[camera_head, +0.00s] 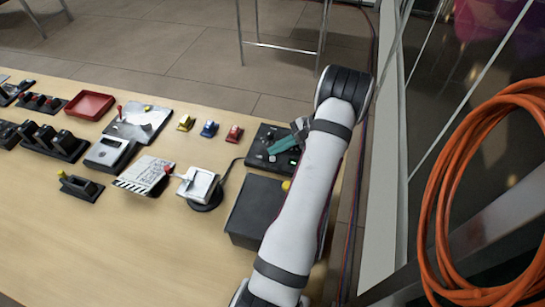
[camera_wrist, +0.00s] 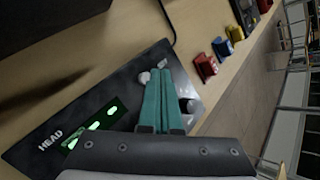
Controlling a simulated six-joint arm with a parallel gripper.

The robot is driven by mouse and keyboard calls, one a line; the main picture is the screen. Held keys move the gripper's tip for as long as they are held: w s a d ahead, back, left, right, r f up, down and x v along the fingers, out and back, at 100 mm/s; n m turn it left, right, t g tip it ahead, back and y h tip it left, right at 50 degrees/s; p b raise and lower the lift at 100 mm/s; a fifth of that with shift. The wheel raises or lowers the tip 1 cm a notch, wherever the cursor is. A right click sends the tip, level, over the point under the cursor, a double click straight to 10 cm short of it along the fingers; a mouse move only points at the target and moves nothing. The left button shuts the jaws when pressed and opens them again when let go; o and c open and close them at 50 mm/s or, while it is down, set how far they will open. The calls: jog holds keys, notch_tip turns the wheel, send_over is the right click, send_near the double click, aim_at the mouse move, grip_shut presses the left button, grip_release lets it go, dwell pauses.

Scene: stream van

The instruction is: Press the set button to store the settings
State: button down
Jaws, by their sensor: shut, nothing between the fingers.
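A black control panel (camera_head: 256,156) lies at the right end of the table; in the wrist view it (camera_wrist: 105,85) carries the word HEAD and a lit green display (camera_wrist: 97,125). My gripper (camera_head: 273,150) has teal fingers, shut with nothing between them, over the panel. In the wrist view the fingertips (camera_wrist: 160,46) are next to a pale round knob or button (camera_wrist: 145,77) and a small light label (camera_wrist: 163,64). A dark knob (camera_wrist: 188,105) stands right of the fingers. I cannot tell which control is the set button, or whether the fingertips touch the panel.
A large black box (camera_head: 250,212) stands in front of the panel. Yellow, blue and red small items (camera_head: 209,128) sit to its left. A clapperboard (camera_head: 147,172), a red tray (camera_head: 90,105) and switch units (camera_head: 56,141) lie further left. The front table is clear.

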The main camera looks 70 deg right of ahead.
jog(key=shift+f, duration=0.4)
jog(key=shift+f, duration=0.4)
dwell(0.6)
dwell(0.4)
jog(key=shift+r, duration=0.85)
jog(key=shift+r, duration=2.45)
